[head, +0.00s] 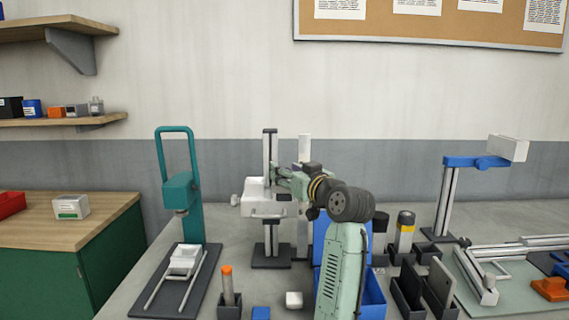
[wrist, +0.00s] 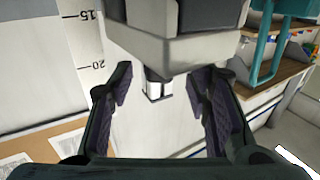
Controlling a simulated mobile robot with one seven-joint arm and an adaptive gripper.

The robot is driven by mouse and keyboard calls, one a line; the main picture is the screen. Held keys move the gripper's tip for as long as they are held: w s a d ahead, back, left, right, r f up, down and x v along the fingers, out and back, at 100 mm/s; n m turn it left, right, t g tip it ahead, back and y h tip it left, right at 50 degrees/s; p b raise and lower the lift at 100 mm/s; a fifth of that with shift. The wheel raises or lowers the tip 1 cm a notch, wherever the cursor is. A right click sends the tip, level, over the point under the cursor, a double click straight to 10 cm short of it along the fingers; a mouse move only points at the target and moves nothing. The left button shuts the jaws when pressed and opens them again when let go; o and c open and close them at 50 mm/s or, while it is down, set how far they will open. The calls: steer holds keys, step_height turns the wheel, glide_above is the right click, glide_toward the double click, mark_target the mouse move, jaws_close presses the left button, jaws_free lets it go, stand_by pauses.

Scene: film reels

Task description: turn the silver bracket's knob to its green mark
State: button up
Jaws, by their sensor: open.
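A pale silver-grey bracket (head: 262,197) sits on an upright post at the back middle of the bench. A small round grey knob (head: 235,200) shows at its left side. My gripper (head: 281,181) is at the bracket's upper right in the head view, its fingers small there. In the wrist view my gripper (wrist: 163,76) is open, with one dark finger on each side. A short shiny stub (wrist: 158,90) below a pale housing (wrist: 185,50) shows between the fingers, apart from both. I cannot tell whether this stub is the knob. No green mark is visible.
A teal press (head: 181,190) stands left of the bracket. A blue bin (head: 372,285) is partly behind my arm. Dark holders (head: 410,290), capped cylinders (head: 404,232) and a blue-armed stand (head: 450,185) are right. A numbered scale (wrist: 85,45) shows left in the wrist view.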

steer(key=shift+x, duration=0.8)
steer(key=shift+c, duration=0.3)
jaws_close()
